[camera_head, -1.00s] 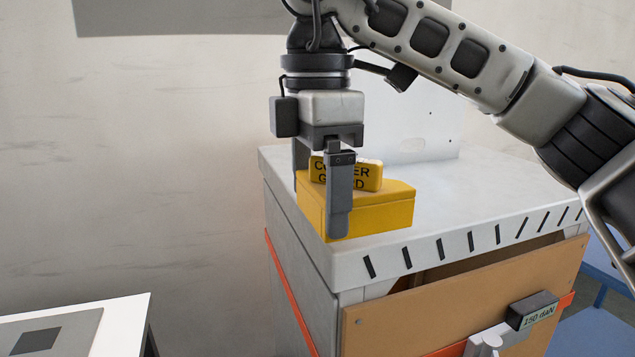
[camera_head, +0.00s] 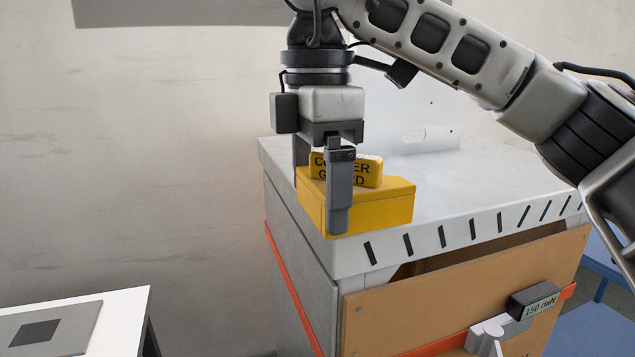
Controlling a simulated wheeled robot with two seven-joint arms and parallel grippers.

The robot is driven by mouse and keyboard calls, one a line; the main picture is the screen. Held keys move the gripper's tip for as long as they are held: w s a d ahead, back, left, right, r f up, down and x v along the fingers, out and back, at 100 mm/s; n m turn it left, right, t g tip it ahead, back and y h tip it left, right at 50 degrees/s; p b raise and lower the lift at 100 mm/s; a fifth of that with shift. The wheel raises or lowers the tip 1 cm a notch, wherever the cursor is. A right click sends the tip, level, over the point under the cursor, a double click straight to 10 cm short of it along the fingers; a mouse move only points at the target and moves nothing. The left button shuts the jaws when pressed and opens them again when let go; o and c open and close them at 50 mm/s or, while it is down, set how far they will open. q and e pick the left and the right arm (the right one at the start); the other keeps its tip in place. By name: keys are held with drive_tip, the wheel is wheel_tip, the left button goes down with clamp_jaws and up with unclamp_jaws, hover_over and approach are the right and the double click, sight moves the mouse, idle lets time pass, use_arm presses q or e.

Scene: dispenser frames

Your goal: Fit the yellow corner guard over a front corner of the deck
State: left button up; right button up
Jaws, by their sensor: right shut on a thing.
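The yellow corner guard (camera_head: 385,211) is a block with a raised tab lettered in black, partly covered by a finger. My right gripper (camera_head: 322,200) points down and is shut on the guard's tab, one finger in front and one behind. The guard is at the front left corner of the white deck (camera_head: 440,185), overlapping the corner in the picture. I cannot tell whether it is seated on the deck or just above it. My left gripper is not in view.
An orange strap (camera_head: 290,285) runs round the cabinet below the deck. A brown panel (camera_head: 440,305) with a "150 daN" block (camera_head: 533,303) is on the front. A white table with a grey plate (camera_head: 45,328) stands at lower left. A blue surface (camera_head: 605,265) is at right.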

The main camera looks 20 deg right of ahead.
drive_tip(key=shift+f+b, duration=0.95)
drive_tip(key=shift+f, duration=0.15)
drive_tip(key=o, duration=0.7)
drive_tip(key=shift+f, duration=0.1)
